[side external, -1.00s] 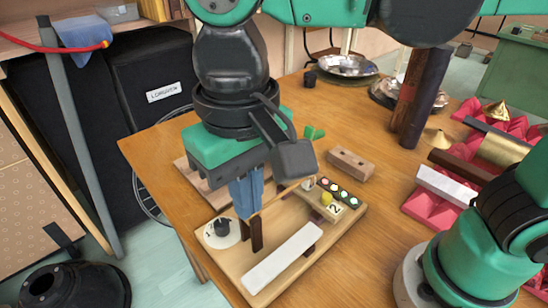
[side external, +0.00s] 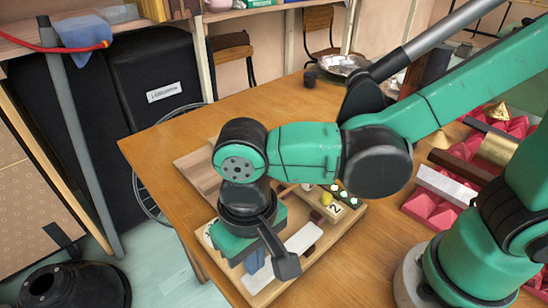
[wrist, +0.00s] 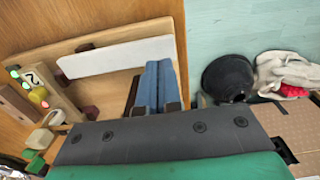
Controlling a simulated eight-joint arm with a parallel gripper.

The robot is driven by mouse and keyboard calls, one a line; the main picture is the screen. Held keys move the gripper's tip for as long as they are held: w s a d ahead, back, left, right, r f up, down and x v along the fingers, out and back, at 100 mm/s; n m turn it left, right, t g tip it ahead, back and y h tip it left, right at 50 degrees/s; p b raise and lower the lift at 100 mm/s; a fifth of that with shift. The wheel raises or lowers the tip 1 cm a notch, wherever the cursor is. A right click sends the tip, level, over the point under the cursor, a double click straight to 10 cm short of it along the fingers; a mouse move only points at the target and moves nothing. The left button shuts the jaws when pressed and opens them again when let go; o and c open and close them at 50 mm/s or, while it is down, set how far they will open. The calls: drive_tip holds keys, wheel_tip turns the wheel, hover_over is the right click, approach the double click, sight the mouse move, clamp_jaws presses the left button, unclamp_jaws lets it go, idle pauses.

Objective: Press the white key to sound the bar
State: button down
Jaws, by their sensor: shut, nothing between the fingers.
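The white key (side external: 303,239) is a long flat bar on a pale wooden tray (side external: 341,229). In the side view my arm hides part of it. The wrist view shows more of the white key (wrist: 118,57), lying across the upper part of the tray. My gripper (side external: 257,270) has blue fingers and is shut and empty, near the key's front end. In the wrist view the fingertips of my gripper (wrist: 160,64) overlap the lower edge of the key near its right end. I cannot tell whether they touch it.
A panel marked 2 (wrist: 35,77) with small lights and a yellow knob (side external: 327,198) stands on the tray. Pink foam (side external: 425,209) holding metal and bar pieces lies to the right. The tray sits near the table's edge, with floor beyond.

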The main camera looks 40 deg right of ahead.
sight(254, 279)
drive_tip(key=shift+f, duration=1.25)
drive_tip(key=shift+a+f, duration=0.25)
drive_tip(key=shift+f, duration=0.45)
drive_tip(key=shift+r, duration=0.85)
wheel_tip(254, 279, up, 14)
